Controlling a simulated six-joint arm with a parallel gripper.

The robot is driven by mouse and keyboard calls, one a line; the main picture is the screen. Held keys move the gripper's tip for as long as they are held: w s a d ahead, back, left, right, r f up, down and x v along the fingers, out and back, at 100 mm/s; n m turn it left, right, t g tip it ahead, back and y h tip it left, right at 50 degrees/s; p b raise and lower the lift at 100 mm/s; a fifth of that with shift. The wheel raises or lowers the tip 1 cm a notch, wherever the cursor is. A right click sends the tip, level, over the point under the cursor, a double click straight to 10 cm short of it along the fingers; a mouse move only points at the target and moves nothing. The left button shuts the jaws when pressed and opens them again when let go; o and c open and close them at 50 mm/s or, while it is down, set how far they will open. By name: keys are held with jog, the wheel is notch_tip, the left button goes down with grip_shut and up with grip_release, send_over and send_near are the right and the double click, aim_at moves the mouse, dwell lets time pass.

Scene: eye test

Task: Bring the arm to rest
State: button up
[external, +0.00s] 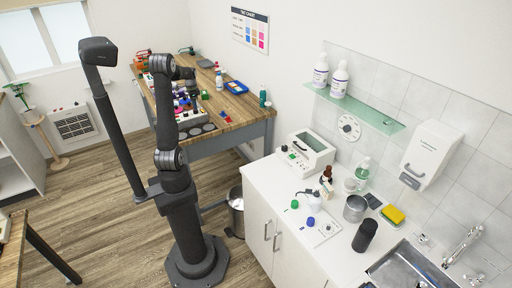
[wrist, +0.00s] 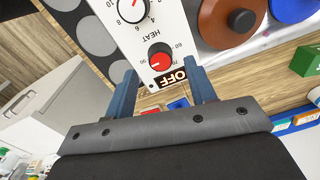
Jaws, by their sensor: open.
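My gripper (external: 193,101) hangs over the wooden workbench (external: 234,110) at the back of the room, with my arm bent above it. In the wrist view my gripper (wrist: 163,84) has its two blue fingers spread apart, with nothing seen held. Whether the fingers touch the panel cannot be told.
A dark mat with grey discs (wrist: 97,39) lies beside the panel. A brown round lid (wrist: 215,22) and a green block (wrist: 305,61) are to its right. Bottles (external: 219,80) and a blue tray (external: 236,87) stand on the bench. A white counter (external: 262,179) is at front right.

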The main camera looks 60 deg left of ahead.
jog(key=shift+f, duration=1.7)
notch_tip(320, 180, up, 17)
notch_tip(320, 180, down, 17)
jog(key=shift+f, duration=0.1)
jog(key=n, duration=0.3)
jog(key=shift+n, duration=0.4)
jog(key=n, duration=0.4)
jog(key=shift+n, duration=0.3)
jog(key=n, duration=0.4)
jog(key=shift+w+n, duration=0.1)
jog(key=shift+n, duration=2.4)
